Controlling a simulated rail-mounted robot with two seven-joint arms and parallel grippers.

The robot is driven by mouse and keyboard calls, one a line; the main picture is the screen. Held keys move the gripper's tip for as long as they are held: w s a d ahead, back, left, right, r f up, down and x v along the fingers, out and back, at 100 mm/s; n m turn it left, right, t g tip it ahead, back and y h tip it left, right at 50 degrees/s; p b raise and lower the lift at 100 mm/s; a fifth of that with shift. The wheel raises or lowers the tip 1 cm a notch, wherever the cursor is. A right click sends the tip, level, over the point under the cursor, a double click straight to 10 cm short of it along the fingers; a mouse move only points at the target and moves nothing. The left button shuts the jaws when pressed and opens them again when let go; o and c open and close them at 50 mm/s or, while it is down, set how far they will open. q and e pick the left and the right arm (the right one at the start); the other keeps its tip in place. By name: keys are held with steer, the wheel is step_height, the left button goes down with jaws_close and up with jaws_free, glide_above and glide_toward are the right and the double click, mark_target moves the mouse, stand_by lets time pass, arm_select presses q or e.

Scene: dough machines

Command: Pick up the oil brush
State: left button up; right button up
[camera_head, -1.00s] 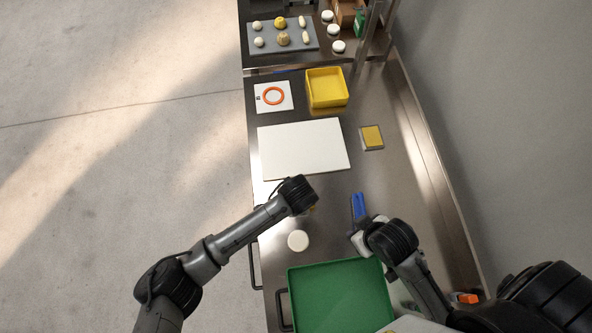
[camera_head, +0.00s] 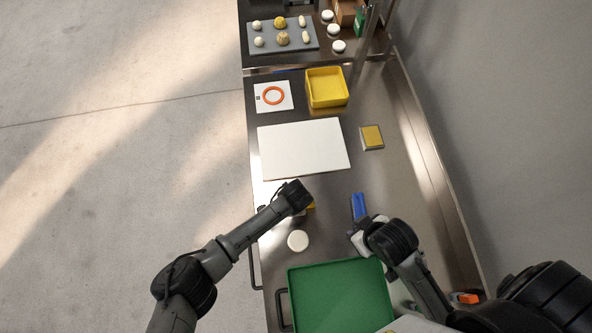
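A blue tool (camera_head: 359,206), which may be the oil brush, lies or is held just beyond my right gripper (camera_head: 366,232). The near end of the blue tool meets the white gripper parts, and I cannot tell whether they grip it. My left gripper points down over the counter below the white board; its fingers are hidden behind its own dark wrist. A small yellow-orange thing (camera_head: 311,206) shows beside that wrist, mostly hidden, so I cannot tell what it is.
A white board (camera_head: 304,148) lies on the steel counter, with a yellow container (camera_head: 326,88) behind it. A white round piece (camera_head: 298,241) is near my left wrist. A green tray (camera_head: 340,297) lies in front. A small yellow block (camera_head: 371,137) is at the right.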

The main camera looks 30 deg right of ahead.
arm_select(q)
steer(key=shift+c, duration=0.2)
jaws_close()
stand_by(0.3)
steer(key=shift+r+p, duration=0.85)
step_height(320, 180, up, 3)
steer(key=p, duration=0.3)
steer(key=shift+s+d+r+p, duration=0.1)
steer(key=shift+d+r+p, duration=0.1)
steer(key=shift+p, duration=0.1)
steer(key=s+d+r+p, duration=0.5)
steer(key=s+d+r, duration=0.1)
steer(key=s+d, duration=0.1)
steer(key=shift+s+d+p, duration=0.3)
steer(key=shift+s+p, duration=0.1)
steer(key=shift+s, duration=0.3)
steer(key=shift+f, duration=0.1)
